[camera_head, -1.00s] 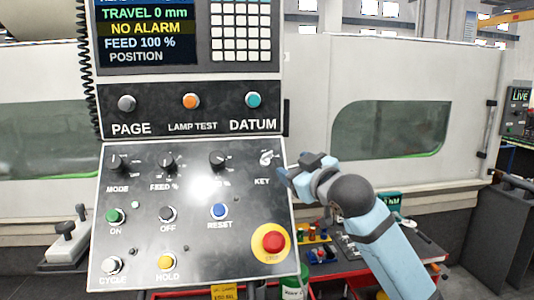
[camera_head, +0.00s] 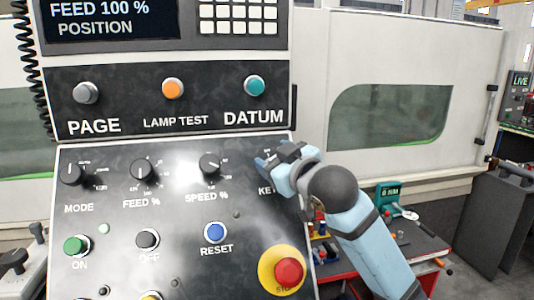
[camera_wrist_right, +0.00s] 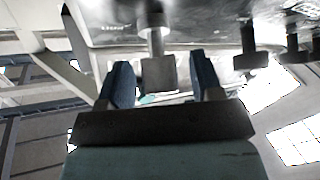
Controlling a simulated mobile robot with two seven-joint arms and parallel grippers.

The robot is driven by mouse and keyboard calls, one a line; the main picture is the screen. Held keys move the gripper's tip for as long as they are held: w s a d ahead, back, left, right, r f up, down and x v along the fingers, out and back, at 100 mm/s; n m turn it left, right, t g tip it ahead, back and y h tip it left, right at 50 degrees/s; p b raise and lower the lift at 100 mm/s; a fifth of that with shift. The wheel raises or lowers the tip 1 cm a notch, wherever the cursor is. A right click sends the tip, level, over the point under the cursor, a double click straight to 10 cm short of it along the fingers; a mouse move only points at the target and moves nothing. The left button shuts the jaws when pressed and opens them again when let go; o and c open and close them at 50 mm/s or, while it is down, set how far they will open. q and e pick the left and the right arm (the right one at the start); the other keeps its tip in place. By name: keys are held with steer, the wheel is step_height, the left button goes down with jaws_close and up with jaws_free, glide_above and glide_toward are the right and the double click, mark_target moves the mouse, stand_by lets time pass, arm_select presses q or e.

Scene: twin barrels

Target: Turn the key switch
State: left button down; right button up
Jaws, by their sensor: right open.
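The key switch (camera_wrist_right: 155,22) shows in the right wrist view as a grey stem coming out of the panel, with a block-shaped key (camera_wrist_right: 158,73) at its end. My right gripper (camera_head: 264,160) is at the upper right of the sloped control panel (camera_head: 120,215), over the KEY label, and hides most of the key switch in the head view. In the right wrist view its two blue fingers (camera_wrist_right: 164,82) are open, one on each side of the key, with a gap visible on both sides. My left gripper is not in view.
MODE (camera_head: 71,173), FEED (camera_head: 141,169) and SPEED (camera_head: 210,165) knobs stand in a row left of the gripper. A blue RESET button (camera_head: 216,232) and a red stop button (camera_head: 288,272) are below. A red tool cart (camera_head: 425,246) stands to the right.

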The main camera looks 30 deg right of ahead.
steer(key=shift+s+r, duration=0.1)
steer(key=shift+s, duration=0.05)
steer(key=c, duration=0.9)
steer(key=shift+c, duration=0.2)
